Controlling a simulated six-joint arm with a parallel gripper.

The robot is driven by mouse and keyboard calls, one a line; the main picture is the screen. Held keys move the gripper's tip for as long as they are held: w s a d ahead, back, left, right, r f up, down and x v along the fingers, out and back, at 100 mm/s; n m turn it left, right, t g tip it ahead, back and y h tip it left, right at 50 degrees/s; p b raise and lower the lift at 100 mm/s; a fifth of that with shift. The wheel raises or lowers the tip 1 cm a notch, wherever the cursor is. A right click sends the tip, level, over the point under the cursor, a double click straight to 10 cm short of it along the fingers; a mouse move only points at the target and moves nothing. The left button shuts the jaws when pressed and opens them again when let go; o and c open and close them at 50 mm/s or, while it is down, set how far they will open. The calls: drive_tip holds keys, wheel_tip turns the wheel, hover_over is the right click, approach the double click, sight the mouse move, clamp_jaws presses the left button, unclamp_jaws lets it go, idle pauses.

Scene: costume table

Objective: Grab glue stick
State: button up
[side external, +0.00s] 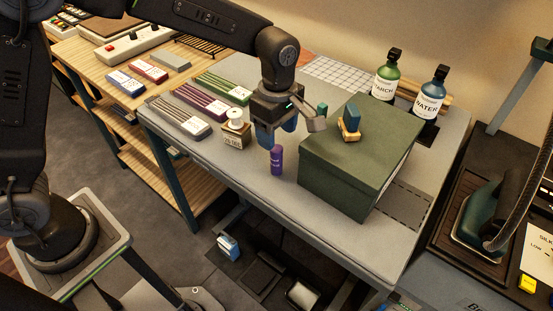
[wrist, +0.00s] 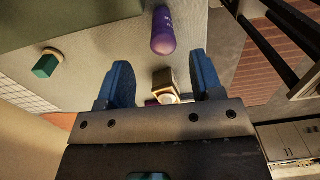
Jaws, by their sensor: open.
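The purple glue stick (side external: 277,160) stands upright on the grey table, left of the green box. In the wrist view the purple glue stick (wrist: 163,32) shows near the top centre, beyond the fingertips. My gripper (side external: 276,134) is above the table, just above and behind the glue stick in the side view, with its blue fingers apart and nothing held. In the wrist view my gripper (wrist: 161,72) has its fingers spread wide, with the glue stick ahead of the gap and apart from both fingers.
A dark green box (side external: 345,170) stands close on the right, with a blue wood-backed block (side external: 350,125) on top. A small box with a white spool (side external: 235,125) is at left. Strip bundles (side external: 202,103) lie behind it. Two bottles (side external: 386,76) stand at the back. The table's front edge is near.

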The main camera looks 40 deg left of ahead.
sight(276, 159)
drive_tip(key=f, duration=0.8)
drive_tip(key=shift+s+d, duration=0.1)
drive_tip(key=shift+s, duration=0.15)
drive_tip(key=shift+c, duration=0.4)
drive_tip(key=c, duration=0.9)
